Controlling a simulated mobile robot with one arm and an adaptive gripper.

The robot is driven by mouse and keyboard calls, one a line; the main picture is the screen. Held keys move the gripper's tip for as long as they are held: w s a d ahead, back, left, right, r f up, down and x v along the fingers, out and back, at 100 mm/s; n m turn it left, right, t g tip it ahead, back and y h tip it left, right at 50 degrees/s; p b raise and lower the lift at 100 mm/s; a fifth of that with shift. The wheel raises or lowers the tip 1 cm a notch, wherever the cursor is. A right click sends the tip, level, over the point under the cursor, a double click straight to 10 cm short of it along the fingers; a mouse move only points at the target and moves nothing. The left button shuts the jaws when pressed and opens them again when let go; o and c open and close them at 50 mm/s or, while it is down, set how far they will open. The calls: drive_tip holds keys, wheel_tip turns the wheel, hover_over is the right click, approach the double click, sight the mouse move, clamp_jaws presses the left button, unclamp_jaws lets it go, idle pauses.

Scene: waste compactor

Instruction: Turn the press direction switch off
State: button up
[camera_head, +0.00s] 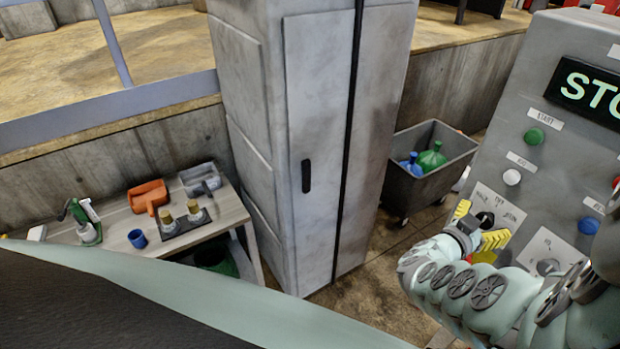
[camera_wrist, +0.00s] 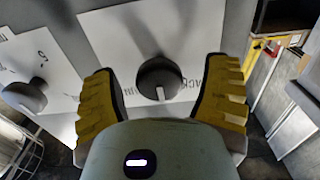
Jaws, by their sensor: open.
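The press direction switch is a dark round knob with a white pointer mark, in the middle of the wrist view (camera_wrist: 159,76). It sits on a white label plate (camera_wrist: 115,30), whose lettering is partly hidden. In the head view the plate (camera_head: 511,213) is on the grey control panel, and the knob (camera_head: 486,218) shows beside my fingers. My gripper (camera_wrist: 164,72) is open, its yellow ridged fingers on either side of the knob with gaps visible. In the head view my gripper (camera_head: 478,225) is at the panel. I cannot tell whether the fingertips touch the plate.
A second knob (camera_wrist: 25,96) is on a neighbouring plate; it also shows in the head view (camera_head: 548,266). Green (camera_head: 534,137), white (camera_head: 511,177) and blue (camera_head: 588,225) buttons are on the panel. A grey cabinet (camera_head: 325,130) and a bin (camera_head: 405,185) stand left of it.

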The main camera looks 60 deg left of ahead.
drive_tip(key=s, duration=0.2)
drive_tip(key=shift+s, duration=0.35)
drive_tip(key=s, duration=0.9)
drive_tip(key=shift+s+a, duration=0.15)
drive_tip(key=shift+a, duration=0.05)
